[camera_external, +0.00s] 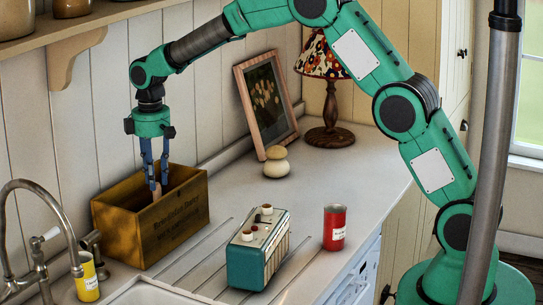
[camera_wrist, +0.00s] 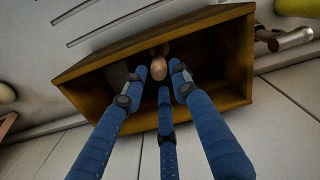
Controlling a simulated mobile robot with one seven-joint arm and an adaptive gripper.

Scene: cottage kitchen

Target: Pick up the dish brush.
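A brown wooden crate (camera_external: 122,232) stands on the counter against the wall. It fills the middle of the wrist view (camera_wrist: 235,50). A slim pale-brown piece (camera_external: 156,190), which looks like the dish brush's handle, sticks up inside the crate. In the wrist view its rounded wooden end (camera_wrist: 159,69) shows between my fingertips; the brush head is hidden. My gripper (camera_external: 155,172) points down into the crate with its blue fingers around the handle's upper end. In the wrist view the fingers (camera_wrist: 157,82) are spread, with gaps between them and the handle end.
The crate's walls surround my fingertips closely. A tap (camera_external: 42,235) and a yellow can (camera_external: 87,278) are left of the crate. A shelf (camera_external: 75,28) hangs above left.

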